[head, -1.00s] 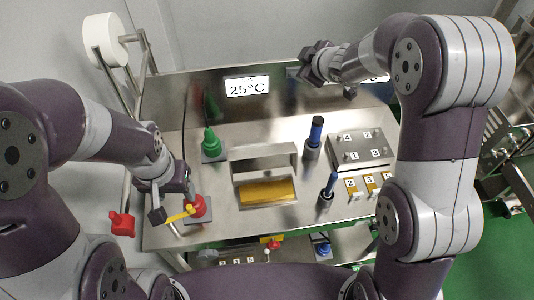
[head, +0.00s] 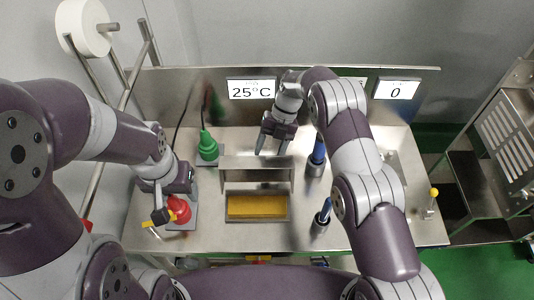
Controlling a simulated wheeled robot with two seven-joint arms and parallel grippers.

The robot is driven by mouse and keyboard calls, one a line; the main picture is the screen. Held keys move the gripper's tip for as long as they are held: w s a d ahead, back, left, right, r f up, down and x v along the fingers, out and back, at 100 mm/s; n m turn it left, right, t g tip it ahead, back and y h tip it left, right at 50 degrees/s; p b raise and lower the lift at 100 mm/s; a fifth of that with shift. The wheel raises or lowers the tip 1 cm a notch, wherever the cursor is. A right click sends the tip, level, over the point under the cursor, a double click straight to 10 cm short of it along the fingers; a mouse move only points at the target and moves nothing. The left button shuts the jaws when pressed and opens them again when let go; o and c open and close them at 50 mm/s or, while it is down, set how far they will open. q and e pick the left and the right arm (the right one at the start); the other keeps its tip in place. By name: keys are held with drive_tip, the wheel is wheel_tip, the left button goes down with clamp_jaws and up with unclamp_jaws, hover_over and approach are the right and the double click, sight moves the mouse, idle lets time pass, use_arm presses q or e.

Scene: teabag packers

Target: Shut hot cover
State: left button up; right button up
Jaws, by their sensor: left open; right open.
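The hot cover appears to be the metal lid (head: 256,163) standing raised behind a rectangular opening with a gold-coloured plate (head: 257,205) inside. It is open. My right gripper (head: 272,148) is open and empty, pointing down just behind and above the lid's upper edge; I cannot tell whether it touches. My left gripper (head: 153,216) is open at the left side of the table, beside a red knob-like part (head: 179,209). A yellow piece shows by its fingers.
A green cone-shaped part (head: 208,146) stands left of the lid. Two blue-handled tools (head: 317,153) (head: 325,212) stand in holders to the right. Screens reading 25°C (head: 251,89) and 0 (head: 396,89) line the back panel. My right arm covers much of the right side.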

drive_tip(key=shift+p+x, duration=0.3)
drive_tip(key=shift+x, duration=0.9)
drive_tip(key=shift+s+a+f, duration=0.15)
drive_tip(key=shift+f, duration=0.3)
